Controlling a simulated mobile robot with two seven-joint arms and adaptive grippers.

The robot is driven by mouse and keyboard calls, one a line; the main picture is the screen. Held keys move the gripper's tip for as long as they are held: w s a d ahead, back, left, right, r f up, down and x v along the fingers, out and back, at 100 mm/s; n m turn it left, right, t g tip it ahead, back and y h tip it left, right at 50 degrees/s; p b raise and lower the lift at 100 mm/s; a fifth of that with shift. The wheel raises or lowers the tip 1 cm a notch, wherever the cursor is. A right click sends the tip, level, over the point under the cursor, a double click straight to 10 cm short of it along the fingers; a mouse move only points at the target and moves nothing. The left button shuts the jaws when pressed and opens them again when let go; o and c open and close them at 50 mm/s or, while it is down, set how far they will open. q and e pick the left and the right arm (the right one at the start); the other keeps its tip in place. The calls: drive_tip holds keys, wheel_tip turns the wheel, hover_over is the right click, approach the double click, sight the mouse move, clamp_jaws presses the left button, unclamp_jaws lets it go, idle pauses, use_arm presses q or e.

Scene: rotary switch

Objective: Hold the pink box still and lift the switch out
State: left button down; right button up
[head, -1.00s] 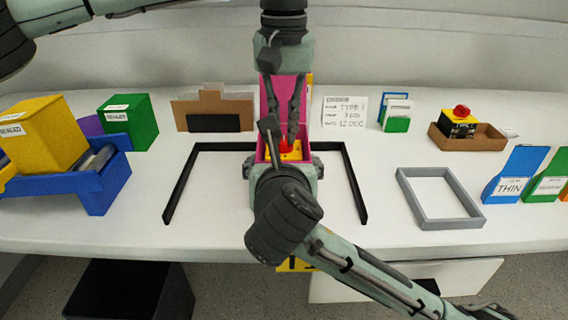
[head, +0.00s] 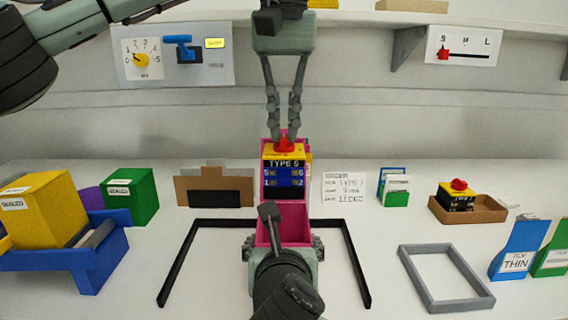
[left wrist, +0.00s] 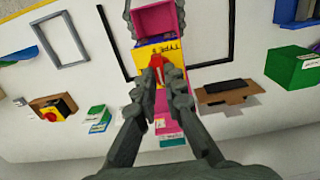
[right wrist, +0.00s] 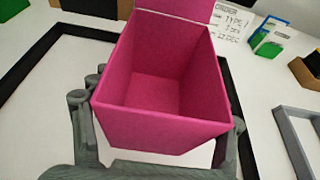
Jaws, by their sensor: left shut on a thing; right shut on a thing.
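My left gripper (head: 285,136) is shut on the red knob and holds the switch in the air above the pink box (head: 297,228). The switch also shows in the left wrist view (left wrist: 178,55), below the fingertips. The pink box stands on the table with its lid up behind. My right gripper (head: 284,250) is shut around the front part of the box. In the right wrist view the box (right wrist: 165,80) is empty inside.
A black frame (head: 190,255) surrounds the box on three sides. A grey frame (head: 445,280) lies at the right. A cardboard tray (head: 480,209) holds another yellow switch with a red knob (head: 457,195). A blue bin (head: 85,262) with a yellow box stands at left.

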use_arm(q)
drive_tip(key=shift+r, duration=1.7)
use_arm(e)
drive_tip(key=o, duration=1.2)
drive_tip(key=v, duration=1)
drive_tip(key=shift+s+a, duration=0.2)
drive_tip(key=shift+s, duration=0.1)
drive_tip(key=shift+s+d+r, duration=0.2)
drive_tip(key=shift+s+r, duration=0.2)
drive_tip(key=shift+s, duration=0.2)
